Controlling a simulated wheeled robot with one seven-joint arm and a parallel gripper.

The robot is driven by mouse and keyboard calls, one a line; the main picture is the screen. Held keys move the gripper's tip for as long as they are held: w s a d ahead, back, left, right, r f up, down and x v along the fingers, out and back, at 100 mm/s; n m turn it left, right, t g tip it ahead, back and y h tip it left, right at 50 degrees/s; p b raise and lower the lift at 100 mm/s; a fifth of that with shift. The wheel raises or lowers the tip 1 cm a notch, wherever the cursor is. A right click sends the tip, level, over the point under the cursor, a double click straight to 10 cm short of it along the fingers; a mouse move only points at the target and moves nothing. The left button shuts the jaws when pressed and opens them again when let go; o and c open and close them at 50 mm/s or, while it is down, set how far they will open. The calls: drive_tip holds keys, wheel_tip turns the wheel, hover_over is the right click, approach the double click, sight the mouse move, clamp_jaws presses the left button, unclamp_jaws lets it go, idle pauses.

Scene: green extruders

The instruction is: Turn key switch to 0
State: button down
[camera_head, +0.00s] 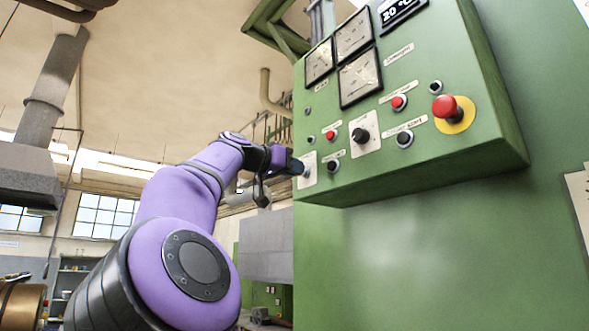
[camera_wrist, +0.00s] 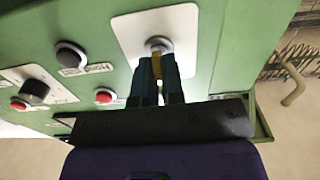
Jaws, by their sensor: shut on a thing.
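The key switch (camera_wrist: 160,44) is a round grey metal collar on a white plate (camera_wrist: 182,22) in the wrist view. A small yellowish piece shows at its centre between the fingers. In the head view its white plate (camera_head: 308,168) is at the lower left of the green control panel (camera_head: 452,150). My gripper (camera_wrist: 159,66) is shut on the key switch, its two dark fingers on either side. The fingers hide most of the part they hold, and I cannot read any position marks. In the head view my gripper (camera_head: 298,167) reaches the plate from the left.
The panel carries red buttons (camera_head: 398,102), black knobs (camera_head: 360,135), square gauges (camera_head: 360,77) and a red emergency stop (camera_head: 448,109) on a yellow disc.

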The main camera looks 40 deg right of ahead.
drive_tip(key=c, duration=1.2)
unclamp_jaws()
drive_tip(key=shift+c, duration=0.2)
drive_tip(key=a, duration=1.1)
drive_tip(key=shift+s, duration=0.15)
